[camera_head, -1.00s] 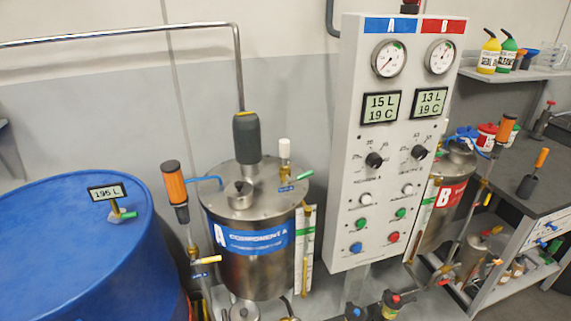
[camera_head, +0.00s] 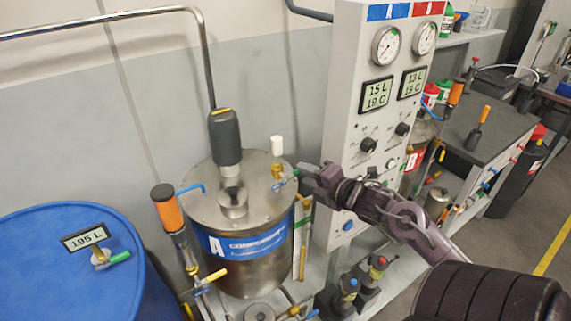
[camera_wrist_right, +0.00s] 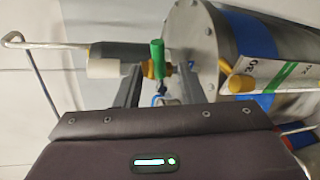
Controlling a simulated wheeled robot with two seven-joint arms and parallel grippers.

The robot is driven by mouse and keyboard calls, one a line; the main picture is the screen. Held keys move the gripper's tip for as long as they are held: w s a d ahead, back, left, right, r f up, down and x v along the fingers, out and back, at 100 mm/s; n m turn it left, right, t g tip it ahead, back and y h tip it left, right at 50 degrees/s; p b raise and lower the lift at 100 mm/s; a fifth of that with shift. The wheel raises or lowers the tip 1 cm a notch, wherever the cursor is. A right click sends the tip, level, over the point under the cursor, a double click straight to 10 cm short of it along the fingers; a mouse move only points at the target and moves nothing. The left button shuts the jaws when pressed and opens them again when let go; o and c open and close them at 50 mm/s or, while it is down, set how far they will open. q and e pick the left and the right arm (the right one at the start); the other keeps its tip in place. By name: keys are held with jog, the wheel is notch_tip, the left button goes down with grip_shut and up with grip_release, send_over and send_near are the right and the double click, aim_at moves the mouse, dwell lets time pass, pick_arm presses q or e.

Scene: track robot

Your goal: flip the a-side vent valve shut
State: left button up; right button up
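The A-side vent valve, a brass fitting with a white cap (camera_head: 277,146), stands on the lid of the steel tank A (camera_head: 240,262), next to the grey motor. Its green lever sticks out sideways towards my right gripper (camera_head: 304,172), which has come in from the right at the lid's edge. In the right wrist view, the green lever (camera_wrist_right: 157,58) shows between and beyond the two dark fingers (camera_wrist_right: 159,92), which are apart. The white cap (camera_wrist_right: 103,68) lies left of the lever there. I cannot tell whether a finger touches the lever. My left gripper is not in view.
The control cabinet (camera_head: 345,110) stands close behind and right of my right gripper. The grey motor (camera_head: 225,137) rises from the lid. A blue drum (camera_head: 60,265) and an orange-handled fitting (camera_head: 166,207) stand to the left. A dark-topped bench (camera_head: 480,135) is at the right.

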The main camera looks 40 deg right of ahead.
jog(key=shift+w+d+r, duration=0.1)
jog(key=shift+w+r, duration=0.05)
jog(key=shift+w, duration=0.2)
jog(key=p+x, duration=0.1)
jog(key=x, duration=0.3)
jog(key=shift+w+f, duration=0.3)
jog(key=shift+w, duration=0.25)
jog(key=c, duration=0.7)
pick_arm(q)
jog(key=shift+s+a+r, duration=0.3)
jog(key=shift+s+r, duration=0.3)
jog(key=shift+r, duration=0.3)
pick_arm(e)
jog(key=shift+f, duration=0.1)
grip_shut()
